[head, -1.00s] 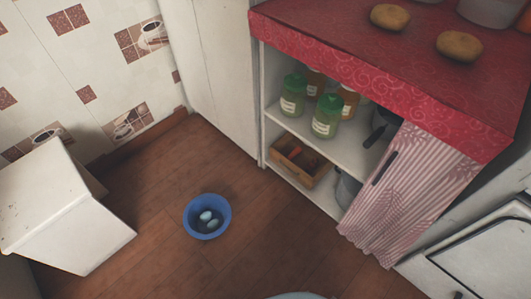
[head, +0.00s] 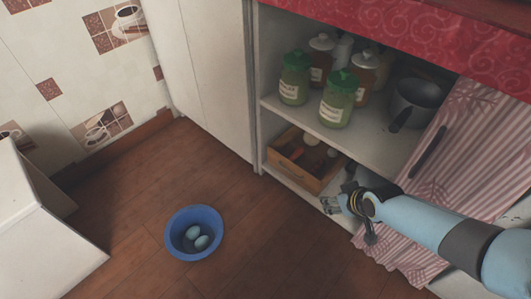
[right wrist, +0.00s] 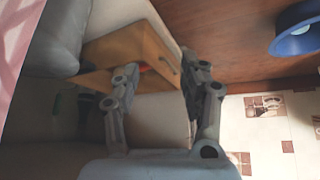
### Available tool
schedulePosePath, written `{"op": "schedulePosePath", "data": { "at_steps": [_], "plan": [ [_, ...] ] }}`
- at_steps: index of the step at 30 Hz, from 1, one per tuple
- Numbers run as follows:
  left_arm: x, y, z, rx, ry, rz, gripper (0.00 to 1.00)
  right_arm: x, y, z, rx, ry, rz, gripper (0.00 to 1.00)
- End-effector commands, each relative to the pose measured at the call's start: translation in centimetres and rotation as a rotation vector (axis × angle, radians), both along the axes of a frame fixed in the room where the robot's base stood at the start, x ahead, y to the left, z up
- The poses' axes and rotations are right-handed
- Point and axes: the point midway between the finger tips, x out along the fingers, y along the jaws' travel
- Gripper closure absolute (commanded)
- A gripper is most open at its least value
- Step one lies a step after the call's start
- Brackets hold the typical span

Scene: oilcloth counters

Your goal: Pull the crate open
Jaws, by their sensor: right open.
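The wooden crate (head: 291,174) sits on the lower shelf of the open cupboard in the head view, with pale round things and something reddish inside. The right wrist view shows the crate (right wrist: 150,42) from close by, with a small dark handle on its outer face. My right gripper (head: 336,203) is just to the right of and in front of the crate, at the shelf's front edge. In the right wrist view its fingers (right wrist: 157,66) are spread, with part of the crate seen between and beyond them. Whether a finger touches the crate I cannot tell. My left gripper is not in view.
A striped curtain (head: 455,170) hangs right of the shelf opening, beside my right arm. Green-lidded jars (head: 338,98) and a dark pot (head: 418,100) stand on the upper shelf (head: 300,115). A blue bowl (head: 193,250) with eggs sits on the otherwise clear wooden floor.

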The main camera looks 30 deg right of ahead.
Motion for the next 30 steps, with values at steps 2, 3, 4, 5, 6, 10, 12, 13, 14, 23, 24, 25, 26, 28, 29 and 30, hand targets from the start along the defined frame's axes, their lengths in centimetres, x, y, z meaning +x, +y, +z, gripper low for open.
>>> {"op": "schedulePosePath", "data": {
  "at_steps": [2, 3, 4, 5, 6, 10, 12, 13, 14, 23, 24, 25, 26, 28, 29, 30],
  "plan": [
    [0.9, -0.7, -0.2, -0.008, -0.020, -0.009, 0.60, 3.8, -0.4, -2.6, 0.009, -0.055, 0.008, 0.56],
    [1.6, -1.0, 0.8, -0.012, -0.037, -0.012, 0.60, 5.7, -0.4, -2.6, 0.014, -0.085, 0.013, 0.56],
    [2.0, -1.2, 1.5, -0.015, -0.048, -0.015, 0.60, 7.0, -0.5, -2.5, 0.017, -0.107, 0.016, 0.56],
    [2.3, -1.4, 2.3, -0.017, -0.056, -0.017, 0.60, 8.1, -0.5, -2.3, 0.021, -0.126, 0.019, 0.56],
    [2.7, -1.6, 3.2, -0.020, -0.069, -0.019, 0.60, 9.3, -0.5, -2.0, 0.025, -0.148, 0.023, 0.56],
    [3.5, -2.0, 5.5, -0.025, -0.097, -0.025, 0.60, 12.0, -0.5, -1.0, 0.034, -0.197, 0.031, 0.56],
    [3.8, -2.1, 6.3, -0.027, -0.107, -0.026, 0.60, 12.7, -0.5, -0.7, 0.035, -0.210, 0.034, 0.56],
    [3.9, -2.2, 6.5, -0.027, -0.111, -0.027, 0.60, 12.9, -0.5, -0.6, 0.036, -0.213, 0.035, 0.56],
    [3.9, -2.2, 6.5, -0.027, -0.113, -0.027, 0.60, 13.0, -0.5, -0.5, 0.037, -0.216, 0.035, 0.56],
    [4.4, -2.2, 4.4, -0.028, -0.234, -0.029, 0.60, 14.4, -0.4, -1.8, 0.037, -0.217, 0.035, 0.56],
    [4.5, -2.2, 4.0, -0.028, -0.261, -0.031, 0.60, 14.6, -0.4, -2.1, 0.037, -0.216, 0.035, 0.56],
    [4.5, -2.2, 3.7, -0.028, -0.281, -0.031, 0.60, 14.7, -0.4, -2.4, 0.037, -0.215, 0.035, 0.56],
    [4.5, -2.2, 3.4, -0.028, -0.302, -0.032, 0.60, 14.9, -0.4, -2.6, 0.037, -0.215, 0.035, 0.56],
    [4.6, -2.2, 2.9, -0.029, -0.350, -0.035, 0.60, 15.4, -0.4, -3.0, 0.037, -0.215, 0.034, 0.56],
    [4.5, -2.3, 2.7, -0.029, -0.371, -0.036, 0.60, 15.6, -0.4, -3.2, 0.037, -0.215, 0.034, 0.56],
    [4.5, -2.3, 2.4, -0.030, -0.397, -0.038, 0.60, 15.9, -0.4, -3.5, 0.037, -0.215, 0.034, 0.56]
  ]
}}
